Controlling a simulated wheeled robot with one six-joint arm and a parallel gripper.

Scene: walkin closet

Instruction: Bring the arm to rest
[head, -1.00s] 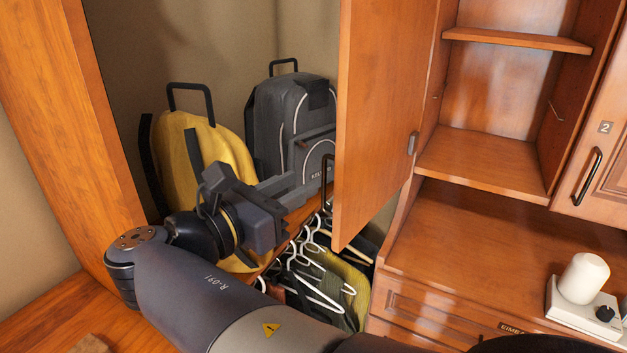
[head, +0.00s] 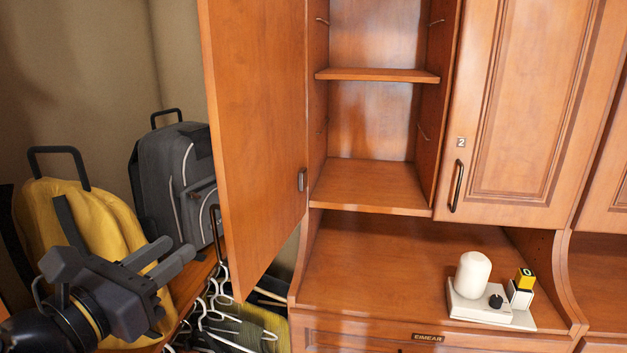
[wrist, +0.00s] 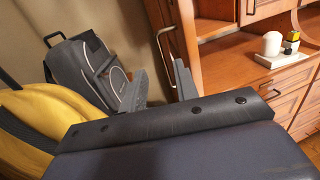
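My gripper (head: 168,258) is at the lower left of the head view, in front of the yellow backpack (head: 92,215) and the grey backpack (head: 178,175). Its two fingers stand apart with nothing between them. In the wrist view the fingers of my gripper (wrist: 158,90) also show spread and empty, pointing toward the cabinets. The arm behind the gripper is mostly cut off by the left and lower edges of the head view.
An open cabinet door (head: 255,130) juts out right of my gripper. Hangers (head: 215,315) hang below the backpack shelf. A white device with a rounded top (head: 472,275) and a yellow-and-black item (head: 521,288) stand on the counter (head: 385,255). Cabinet door 2 (head: 520,110) is shut.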

